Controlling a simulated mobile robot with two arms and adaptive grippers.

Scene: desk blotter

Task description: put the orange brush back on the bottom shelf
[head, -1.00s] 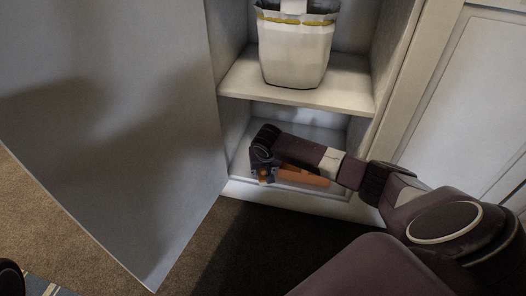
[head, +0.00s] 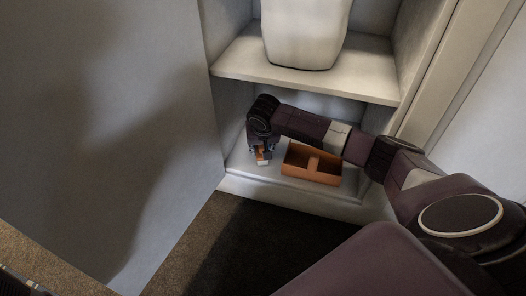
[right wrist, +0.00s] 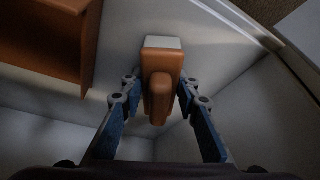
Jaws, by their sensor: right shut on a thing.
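The orange brush (right wrist: 158,85), with a pale white end, is between the fingers of my right gripper (right wrist: 159,84) in the right wrist view. The gripper is shut on its orange part. In the head view my right gripper (head: 262,147) is inside the cupboard, over the left part of the bottom shelf (head: 237,160). The brush (head: 263,157) shows small below it, white end down, close to the shelf. I cannot tell whether it touches the shelf.
An orange divided box (head: 312,164) stands on the bottom shelf just right of the gripper; it also shows in the right wrist view (right wrist: 45,38). A white bin (head: 305,35) stands on the shelf above (head: 235,62). The open door (head: 110,120) is at the left.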

